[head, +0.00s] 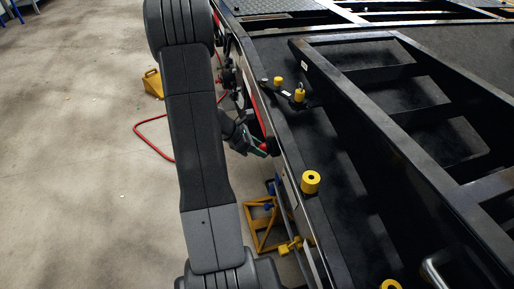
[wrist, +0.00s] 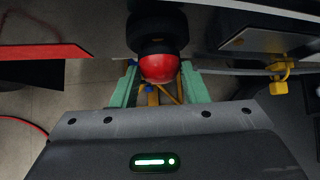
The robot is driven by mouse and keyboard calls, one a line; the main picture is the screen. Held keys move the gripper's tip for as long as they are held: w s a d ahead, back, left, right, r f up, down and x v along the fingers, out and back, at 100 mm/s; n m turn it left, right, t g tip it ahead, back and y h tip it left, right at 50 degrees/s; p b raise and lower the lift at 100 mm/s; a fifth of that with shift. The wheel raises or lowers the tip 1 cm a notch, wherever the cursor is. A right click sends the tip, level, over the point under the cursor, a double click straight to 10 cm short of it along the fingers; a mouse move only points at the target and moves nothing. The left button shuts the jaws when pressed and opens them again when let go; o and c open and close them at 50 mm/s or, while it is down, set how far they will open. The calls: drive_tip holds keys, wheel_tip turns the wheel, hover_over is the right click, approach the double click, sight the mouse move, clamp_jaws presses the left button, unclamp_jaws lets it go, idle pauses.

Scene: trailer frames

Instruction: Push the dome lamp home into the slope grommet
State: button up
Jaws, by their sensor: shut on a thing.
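The dome lamp (wrist: 158,62), with a round red lens, sits between the two green fingers of my gripper (wrist: 160,82) in the wrist view. My gripper is shut on it. A black round grommet (wrist: 152,30) is directly beyond the lamp, against the dark trailer side. The lamp's back is hidden, so I cannot tell how deep it sits or whether it touches evenly. In the head view, my gripper (head: 257,150) is at the trailer's outer side, with a small red part of the lamp (head: 263,147) showing. The grommet cannot be made out there.
The black trailer frame (head: 350,97) fills the right side, with yellow cylinders (head: 311,181) on its edge. Below are a yellow stand (head: 263,222) and a red hose (head: 150,138). A yellow wedge (head: 153,83) lies on the open floor at left.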

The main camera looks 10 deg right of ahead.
drive_tip(key=shift+d, duration=0.45)
drive_tip(key=o, duration=1.1)
drive_tip(key=shift+o, duration=0.2)
drive_tip(key=shift+r, duration=0.1)
drive_tip(key=p+v, duration=0.2)
drive_tip(key=v, duration=1.1)
drive_tip(key=shift+a+r+p, duration=0.2)
drive_tip(key=shift+a+p, duration=0.1)
drive_tip(key=shift+p, duration=0.05)
drive_tip(key=shift+d, duration=0.1)
drive_tip(key=b+x, duration=0.3)
drive_tip(key=x, duration=1.1)
drive_tip(key=shift+a, duration=0.3)
